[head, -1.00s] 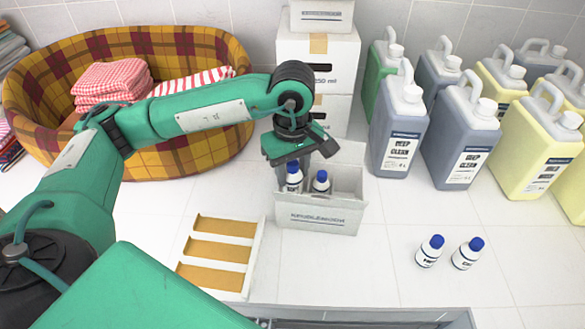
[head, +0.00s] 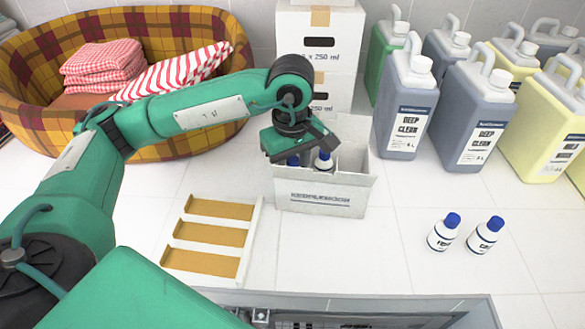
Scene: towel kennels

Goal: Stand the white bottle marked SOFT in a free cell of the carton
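The white carton (head: 322,198) stands open on the floor, its flaps up. Two blue-capped white bottles are at its cells: one at the left (head: 293,161), mostly hidden, and one at the right (head: 324,163). My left gripper (head: 296,154) is directly above the carton, over the left bottle. Its fingers are hidden, so I cannot tell whether they grip that bottle. Two more white bottles with blue caps stand on the floor to the right, a left one (head: 442,234) and a right one (head: 485,236). I cannot read SOFT on any label. My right gripper is not in view.
A white rack with tan strips (head: 210,236) lies left of the carton. Stacked boxes (head: 318,45) stand behind it. Large grey jugs (head: 405,105) and yellow jugs (head: 545,135) fill the right back. A plaid basket (head: 150,148) with folded towels is at left.

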